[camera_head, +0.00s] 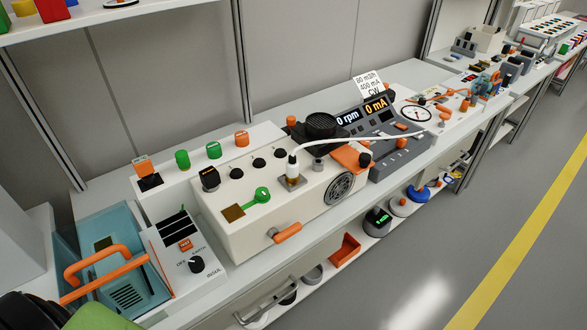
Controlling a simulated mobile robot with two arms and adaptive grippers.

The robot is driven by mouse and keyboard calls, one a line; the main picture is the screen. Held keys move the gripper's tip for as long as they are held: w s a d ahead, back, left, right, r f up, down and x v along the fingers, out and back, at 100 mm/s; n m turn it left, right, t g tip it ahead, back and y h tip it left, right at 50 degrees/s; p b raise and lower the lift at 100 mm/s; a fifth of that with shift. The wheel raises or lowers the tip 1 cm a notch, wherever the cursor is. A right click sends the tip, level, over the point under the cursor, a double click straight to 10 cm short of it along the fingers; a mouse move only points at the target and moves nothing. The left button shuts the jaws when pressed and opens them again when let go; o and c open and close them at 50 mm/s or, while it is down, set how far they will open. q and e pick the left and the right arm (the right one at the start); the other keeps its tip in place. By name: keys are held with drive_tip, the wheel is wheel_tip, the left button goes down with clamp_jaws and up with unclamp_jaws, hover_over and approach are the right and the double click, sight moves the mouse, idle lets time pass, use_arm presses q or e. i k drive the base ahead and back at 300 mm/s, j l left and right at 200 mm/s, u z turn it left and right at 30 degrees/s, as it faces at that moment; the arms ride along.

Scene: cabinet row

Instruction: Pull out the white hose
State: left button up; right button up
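The white hose (345,141) runs over the cream box (262,196) on the bench. Its left end bends down into an upright white plug (292,165), which sits on a brass-coloured fitting on a small square plate (290,183) on top of the box. From there the hose arches right, past the orange flap (352,156), and ends near the grey panel with the displays. I cannot tell whether its right end is attached. Neither of my grippers can be made out, and nothing is seen holding the hose.
A black round cap (320,124) and an orange-handled lever (287,233) crowd the box. A teal case with an orange handle (105,262) stands at left. A dark shape and a green one fill the bottom left corner. The floor (455,240) at right is clear.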

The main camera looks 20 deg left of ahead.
sight(292, 165)
drive_tip(key=i+l+u, duration=0.1)
drive_tip(key=u, duration=0.25)
drive_tip(key=l+u, duration=0.15)
drive_tip(key=u, duration=0.2)
drive_tip(key=i+l+u, duration=0.1)
drive_tip(key=u, duration=0.2)
drive_tip(key=i+l+u, duration=0.2)
drive_tip(key=l, duration=0.6)
drive_tip(key=i+l+u, duration=0.15)
drive_tip(key=l, duration=0.7)
drive_tip(key=l+u, duration=0.2)
drive_tip(key=l, duration=0.6)
